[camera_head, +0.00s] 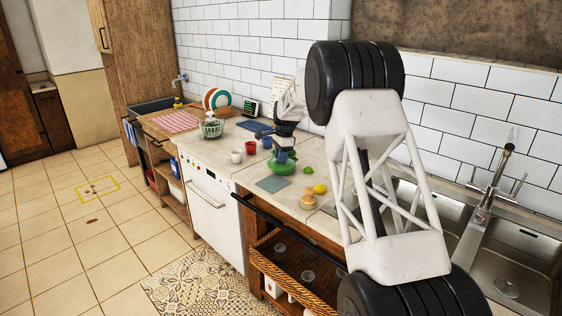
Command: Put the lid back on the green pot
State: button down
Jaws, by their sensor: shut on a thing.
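A green pot (280,172) stands on the pale countertop, small in view, right below my gripper. My gripper (284,148) points down over it and is shut on what looks like the pot's green lid (284,156). The lid is mostly covered by the dark fingers. I cannot tell whether it touches the pot's rim or hangs just above it.
A red cup (250,147) and a white cup (236,156) stand left of the pot. A grey-green mat (272,184), a stacked bun-like item (309,199), a lemon (320,188) and a lime (307,169) lie nearby. A sink (513,262) is at right.

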jog(key=w+d+r, duration=0.1)
jog(key=w+r, duration=0.2)
jog(key=w, duration=0.3)
jog(key=w+r, duration=0.3)
jog(key=w, duration=0.4)
jog(key=shift+w+d, duration=0.15)
jog(key=shift+d, duration=0.2)
jog(key=shift+f, duration=0.3)
jog(key=shift+f, duration=2.95)
jog(key=shift+f, duration=0.2)
dwell(0.9)
jog(key=shift+c, duration=2.1)
grip_release()
jog(key=shift+r, duration=0.1)
